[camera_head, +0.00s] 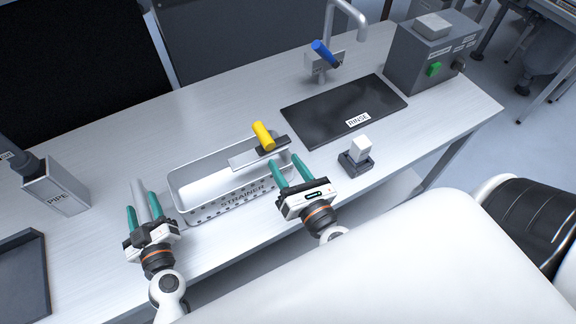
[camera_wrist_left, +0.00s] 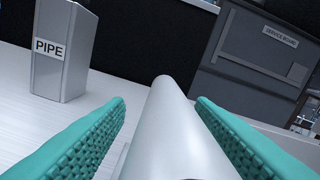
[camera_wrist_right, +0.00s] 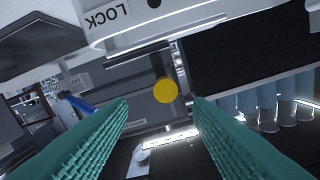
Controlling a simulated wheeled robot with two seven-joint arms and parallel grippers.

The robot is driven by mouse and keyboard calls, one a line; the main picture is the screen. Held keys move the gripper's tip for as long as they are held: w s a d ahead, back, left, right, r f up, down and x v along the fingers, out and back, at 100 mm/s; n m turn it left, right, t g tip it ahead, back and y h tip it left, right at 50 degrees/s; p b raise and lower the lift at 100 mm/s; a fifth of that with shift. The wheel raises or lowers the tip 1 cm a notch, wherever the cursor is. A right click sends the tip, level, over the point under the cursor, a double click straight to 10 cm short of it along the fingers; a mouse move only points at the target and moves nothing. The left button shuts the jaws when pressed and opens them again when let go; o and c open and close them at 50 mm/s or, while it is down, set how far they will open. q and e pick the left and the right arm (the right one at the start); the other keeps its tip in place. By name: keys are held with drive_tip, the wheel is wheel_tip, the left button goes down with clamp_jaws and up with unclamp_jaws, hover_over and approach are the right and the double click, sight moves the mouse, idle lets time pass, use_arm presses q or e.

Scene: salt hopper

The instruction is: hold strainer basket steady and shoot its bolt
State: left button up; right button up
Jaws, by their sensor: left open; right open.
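The strainer basket (camera_head: 211,211), a pale perforated tray labelled STRAINER, sits on the bench. A grey bar (camera_head: 140,190) stands at its left end. My left gripper (camera_head: 142,204) is open, with a finger on each side of the bar; the bar also fills the gap in the left wrist view (camera_wrist_left: 172,125). The bolt's yellow knob (camera_head: 263,135) stands on a dark and silver slide at the basket's right end. My right gripper (camera_head: 286,165) is open and empty, in front of the knob. In the right wrist view the knob (camera_wrist_right: 165,91) shows end-on beyond the fingertips, near a LOCK label (camera_wrist_right: 108,17).
A dark RINSE mat (camera_head: 325,110) lies at the right, with a blue-handled tap (camera_head: 323,52) behind it. A grey control box (camera_head: 425,60) stands at the back right. A small white-topped block (camera_head: 357,158) is right of my right gripper. A PIPE holder (camera_head: 57,187) stands left.

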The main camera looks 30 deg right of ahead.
use_arm(q)
drive_tip(key=shift+s+r, duration=0.1)
drive_tip(key=shift+s, duration=0.25)
drive_tip(key=s, duration=1.1)
drive_tip(key=shift+s, duration=0.15)
